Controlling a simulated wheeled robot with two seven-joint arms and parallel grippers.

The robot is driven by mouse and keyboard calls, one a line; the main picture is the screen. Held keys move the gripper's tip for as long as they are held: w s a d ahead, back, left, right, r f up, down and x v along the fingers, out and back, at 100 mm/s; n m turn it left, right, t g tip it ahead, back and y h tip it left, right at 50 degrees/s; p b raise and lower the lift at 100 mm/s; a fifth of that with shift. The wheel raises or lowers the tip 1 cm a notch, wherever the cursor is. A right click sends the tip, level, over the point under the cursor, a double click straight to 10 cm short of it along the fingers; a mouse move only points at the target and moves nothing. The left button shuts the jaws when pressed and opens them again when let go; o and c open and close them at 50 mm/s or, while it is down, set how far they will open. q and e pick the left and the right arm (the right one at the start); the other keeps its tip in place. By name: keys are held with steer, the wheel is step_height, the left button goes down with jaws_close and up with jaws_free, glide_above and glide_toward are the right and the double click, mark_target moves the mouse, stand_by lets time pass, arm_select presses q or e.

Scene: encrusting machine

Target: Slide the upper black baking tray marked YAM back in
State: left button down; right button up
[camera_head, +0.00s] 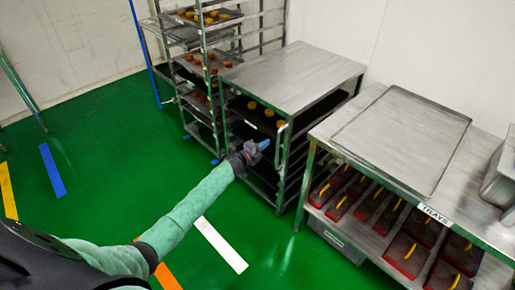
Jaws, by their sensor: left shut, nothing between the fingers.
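The upper black baking tray (257,117) sits in the steel-topped rack in the middle of the head view, with a few round yellow-brown pieces on it. I cannot read a YAM mark on it at this size. My left gripper (265,145) is shut and empty, in front of the rack's open side, just below and in front of the tray's front edge. I cannot tell whether it touches the tray or the rack. My right gripper is not in view.
The rack's steel top (295,78) stands above the trays, with a corner post right of my gripper. A tall shelf rack (204,60) with more trays is behind left. A steel table (410,135) labelled TRAYS stands right. Green floor (110,160) is clear at left.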

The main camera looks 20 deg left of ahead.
mark_target(274, 138)
arm_select(q)
steer(key=shift+x, duration=0.9)
steer(key=shift+w+d, duration=0.15)
steer(key=shift+w, duration=0.25)
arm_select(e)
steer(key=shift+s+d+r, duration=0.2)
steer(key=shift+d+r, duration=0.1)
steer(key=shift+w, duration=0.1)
arm_select(q)
steer(key=shift+w+d, duration=0.15)
steer(key=shift+w, duration=0.15)
steer(key=shift+b+x, duration=0.5)
steer(key=shift+x, duration=0.35)
steer(key=shift+w, duration=0.15)
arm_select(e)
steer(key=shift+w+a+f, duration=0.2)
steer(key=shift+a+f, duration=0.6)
